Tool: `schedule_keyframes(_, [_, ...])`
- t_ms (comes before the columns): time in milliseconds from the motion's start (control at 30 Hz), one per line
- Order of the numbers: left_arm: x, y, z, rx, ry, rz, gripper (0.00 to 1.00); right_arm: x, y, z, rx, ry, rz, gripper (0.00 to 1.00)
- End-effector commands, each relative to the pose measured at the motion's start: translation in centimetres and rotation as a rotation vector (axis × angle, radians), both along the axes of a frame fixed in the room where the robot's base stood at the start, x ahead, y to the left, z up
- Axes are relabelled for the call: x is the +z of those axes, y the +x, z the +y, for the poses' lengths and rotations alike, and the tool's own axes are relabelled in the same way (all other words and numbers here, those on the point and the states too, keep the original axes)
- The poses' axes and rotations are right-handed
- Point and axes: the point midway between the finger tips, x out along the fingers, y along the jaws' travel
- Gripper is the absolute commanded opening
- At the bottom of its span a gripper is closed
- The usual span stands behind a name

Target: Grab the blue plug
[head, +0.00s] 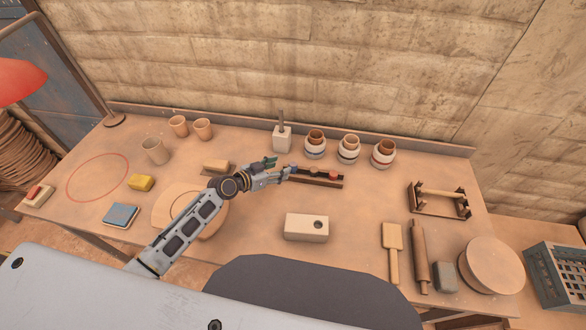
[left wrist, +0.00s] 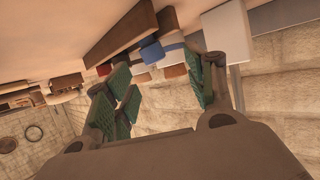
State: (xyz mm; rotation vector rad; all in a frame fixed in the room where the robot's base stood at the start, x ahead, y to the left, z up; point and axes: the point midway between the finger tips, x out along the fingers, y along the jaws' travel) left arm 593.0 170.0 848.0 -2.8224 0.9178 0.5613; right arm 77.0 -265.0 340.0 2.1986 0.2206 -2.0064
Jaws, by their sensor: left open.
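The blue plug (head: 293,168) is at the left end of a dark narrow rack (head: 322,184), close to my gripper's tips. It also shows in the left wrist view (left wrist: 151,51), beyond the fingertips and between the two green-padded fingers in the picture. My left gripper (head: 280,170) is open and reaches in from the left, low over the table. I see nothing held between its fingers. The plug's lower part is hidden. A red plug (head: 334,176) is further right in the same rack. My right gripper is not in view.
Three banded jars (head: 349,149) and a white holder (head: 282,139) stand behind the rack. Clay cups (head: 155,151), a yellow block (head: 141,182) and a blue-topped pad (head: 121,215) are at left. A wooden frame (head: 440,200), rolling pin (head: 420,255) and round slab (head: 491,265) are at right.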

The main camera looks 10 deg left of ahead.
Motion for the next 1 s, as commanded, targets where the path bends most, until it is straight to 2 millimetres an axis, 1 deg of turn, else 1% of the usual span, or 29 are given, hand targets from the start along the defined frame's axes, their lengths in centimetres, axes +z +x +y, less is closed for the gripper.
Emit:
schedule_keyframes(100, [0.0, 0.0, 0.0, 0.000, 0.000, 0.000, 0.55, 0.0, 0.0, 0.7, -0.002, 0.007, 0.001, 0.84])
schedule_keyframes(200, [0.0, 0.0, 0.0, 0.000, 0.000, 0.000, 0.55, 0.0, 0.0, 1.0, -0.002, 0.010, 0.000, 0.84])
schedule_keyframes(467, [-0.2, 0.3, -0.3, 0.001, -0.001, 0.001, 0.55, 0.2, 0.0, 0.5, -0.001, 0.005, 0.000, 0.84])
schedule_keyframes(700, [-0.7, 1.2, -1.5, 0.001, -0.002, 0.000, 0.55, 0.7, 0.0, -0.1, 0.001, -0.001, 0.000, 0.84])
schedule_keyframes(1000, [-1.7, 2.8, -2.9, 0.002, -0.001, 0.001, 0.55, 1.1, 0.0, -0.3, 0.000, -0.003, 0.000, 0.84])
